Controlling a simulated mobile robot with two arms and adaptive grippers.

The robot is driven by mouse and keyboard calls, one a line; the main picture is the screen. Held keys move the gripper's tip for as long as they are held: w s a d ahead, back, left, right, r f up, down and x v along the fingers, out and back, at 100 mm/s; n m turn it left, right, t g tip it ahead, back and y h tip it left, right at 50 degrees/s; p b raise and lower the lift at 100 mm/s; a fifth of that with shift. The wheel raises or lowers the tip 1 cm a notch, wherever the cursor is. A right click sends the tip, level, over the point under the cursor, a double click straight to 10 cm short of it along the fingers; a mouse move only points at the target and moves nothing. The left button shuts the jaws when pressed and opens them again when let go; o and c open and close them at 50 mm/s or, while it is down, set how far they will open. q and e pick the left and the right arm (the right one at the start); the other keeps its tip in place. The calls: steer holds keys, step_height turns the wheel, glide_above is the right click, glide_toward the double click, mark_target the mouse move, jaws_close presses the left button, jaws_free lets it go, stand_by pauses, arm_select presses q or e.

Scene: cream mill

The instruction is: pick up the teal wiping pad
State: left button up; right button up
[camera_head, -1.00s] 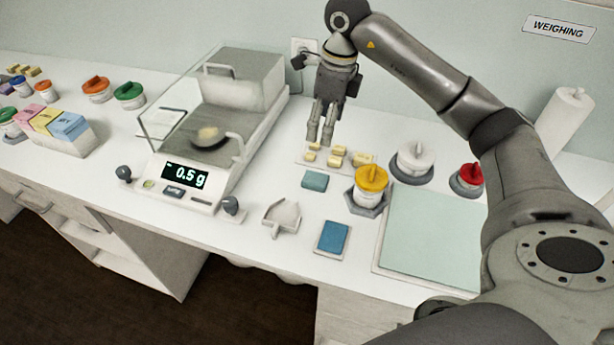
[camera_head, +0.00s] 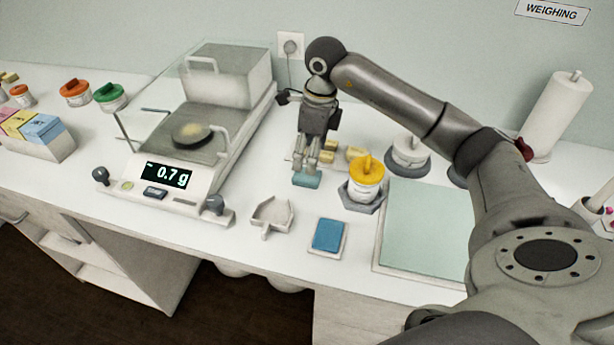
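The teal wiping pad (camera_head: 306,181) is a small teal block lying on the white bench, right of the balance. My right gripper (camera_head: 306,168) points down just over the pad, and its fingertips overlap the pad's back part in the picture. Its two fingers stand a little apart, with nothing seen held between them. Whether the tips touch the pad is hard to tell. My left gripper is not in view.
The yellow-lidded jar (camera_head: 364,181) stands close right of the pad. A tray with pale pieces (camera_head: 352,154) lies behind. The balance (camera_head: 172,177) reads 0.7 g. A scoop (camera_head: 271,213), a blue pad (camera_head: 328,236) and a pale green mat (camera_head: 428,230) lie nearer.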

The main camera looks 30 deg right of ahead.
mark_target(307, 178)
steer(key=f, duration=0.1)
steer(key=f+p, duration=0.1)
steer(key=f, duration=0.1)
steer(key=f+p, duration=0.1)
steer(key=f, duration=0.1)
steer(key=shift+a, duration=0.3)
steer(key=shift+f, duration=0.5)
steer(key=c, duration=0.8)
